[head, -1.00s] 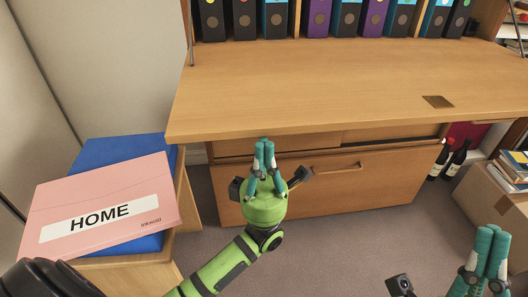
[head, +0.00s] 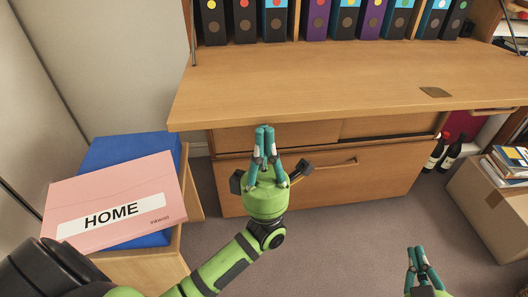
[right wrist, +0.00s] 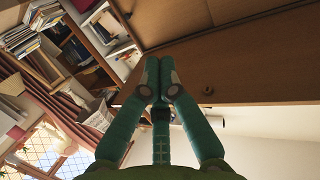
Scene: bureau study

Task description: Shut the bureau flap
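The bureau flap (head: 320,90) is a pale wooden board. It lies open and level in front of the upright binders, with a dark metal plate near its right side. My left gripper (head: 264,130) is shut and empty, with its fingertips at the flap's front edge, left of the middle; I cannot tell whether they touch it. My right gripper (head: 416,250) is shut and empty, in front of the bureau and well short of the flap. In the right wrist view its fingertips (right wrist: 158,62) meet, with a brown wooden panel beyond them.
A pink box file (head: 110,205) lies on a blue one (head: 125,148) on a low wooden cabinet at left. Bottles (head: 448,152) and a cardboard box (head: 490,205) with books stand at right. The floor (head: 350,235) between is clear.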

